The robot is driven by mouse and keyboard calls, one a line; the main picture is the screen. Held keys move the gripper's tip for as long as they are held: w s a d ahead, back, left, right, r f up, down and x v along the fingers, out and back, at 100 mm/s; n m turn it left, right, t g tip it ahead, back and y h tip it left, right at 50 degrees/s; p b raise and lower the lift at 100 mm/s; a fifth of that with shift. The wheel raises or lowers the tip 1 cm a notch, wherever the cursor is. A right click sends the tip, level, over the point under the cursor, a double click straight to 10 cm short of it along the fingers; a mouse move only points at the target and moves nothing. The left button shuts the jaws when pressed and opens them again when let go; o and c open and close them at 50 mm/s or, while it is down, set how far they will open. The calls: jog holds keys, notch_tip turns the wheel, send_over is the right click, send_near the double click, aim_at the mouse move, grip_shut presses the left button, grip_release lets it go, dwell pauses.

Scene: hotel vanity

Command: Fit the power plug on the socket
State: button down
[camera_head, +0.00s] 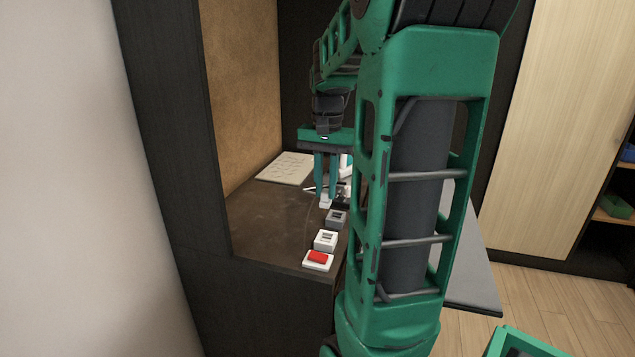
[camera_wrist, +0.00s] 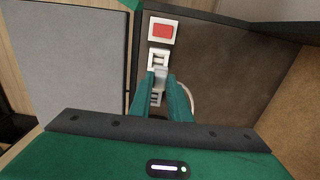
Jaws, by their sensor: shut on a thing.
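My gripper (camera_head: 326,196) points down over the dark vanity top, its teal fingers shut on a small white power plug (camera_head: 325,202). In the wrist view the plug (camera_wrist: 161,76) sits between the fingertips (camera_wrist: 162,82). A row of modules runs toward the front edge: a grey module (camera_head: 336,217), a white socket module (camera_head: 326,239) with dark slots, and a white switch with a red rocker (camera_head: 318,257). The plug is close to the grey and white modules; I cannot tell whether it touches either. The fingers partly hide the grey module (camera_wrist: 155,99) in the wrist view.
A white cable (camera_wrist: 188,94) curves beside the fingers. A paper sheet (camera_head: 286,168) lies at the back left of the vanity top (camera_head: 262,215). A dark side panel stands at the left, and my arm hides the right part. The vanity top left of the modules is clear.

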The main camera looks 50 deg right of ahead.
aim_at(327, 202)
jog(key=shift+f, duration=0.15)
jog(key=shift+d+f, duration=0.15)
jog(key=shift+f, duration=1)
jog(key=shift+d+f, duration=0.1)
jog(key=shift+f, duration=2.1)
jog(key=shift+s+a, duration=0.1)
jog(key=shift+s, duration=0.05)
jog(key=shift+f, duration=2.05)
dwell(0.3)
jog(key=c, duration=1.6)
grip_release()
notch_tip(327, 202, up, 11)
jog(key=shift+f, duration=0.15)
